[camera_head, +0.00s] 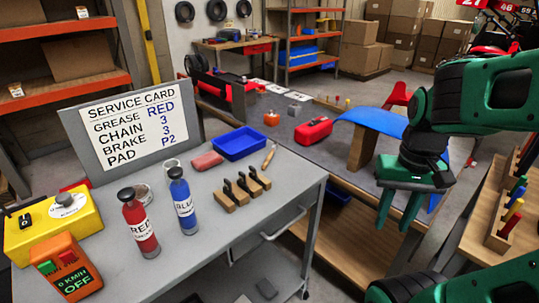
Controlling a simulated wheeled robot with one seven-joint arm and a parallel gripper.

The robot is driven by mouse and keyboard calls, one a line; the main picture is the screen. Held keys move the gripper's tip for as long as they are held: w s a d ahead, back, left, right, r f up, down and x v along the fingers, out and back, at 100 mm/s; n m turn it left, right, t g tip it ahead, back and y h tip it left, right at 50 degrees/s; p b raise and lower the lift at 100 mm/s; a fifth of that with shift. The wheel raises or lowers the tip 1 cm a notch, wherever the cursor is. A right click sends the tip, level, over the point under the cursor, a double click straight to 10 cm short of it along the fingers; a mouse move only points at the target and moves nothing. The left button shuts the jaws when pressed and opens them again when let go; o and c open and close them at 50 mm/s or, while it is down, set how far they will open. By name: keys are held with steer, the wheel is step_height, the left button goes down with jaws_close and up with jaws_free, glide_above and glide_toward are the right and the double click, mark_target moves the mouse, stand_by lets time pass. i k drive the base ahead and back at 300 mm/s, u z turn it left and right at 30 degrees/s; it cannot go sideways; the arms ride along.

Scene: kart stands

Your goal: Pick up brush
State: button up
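A thin tan wooden-handled item, which looks like the brush (269,157), lies on the grey cart top (225,221) just right of the blue tray (238,144). Its bristles are too small to make out. My gripper (396,217) points down with its two green fingers apart and nothing visible between them. It hangs to the right of the cart, well away from the brush, in front of a blue curved panel (370,122).
Near the brush are several black-and-wood blocks (243,187) and a pinkish block (207,161). A red bottle (140,225) and blue bottle (183,200) stand left. A service card (130,124) rises behind. A wooden rack (500,225) is at right.

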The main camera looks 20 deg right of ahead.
mark_target(275, 146)
steer(key=u, duration=2.5)
steer(key=i, duration=0.45)
steer(key=z, duration=2.4)
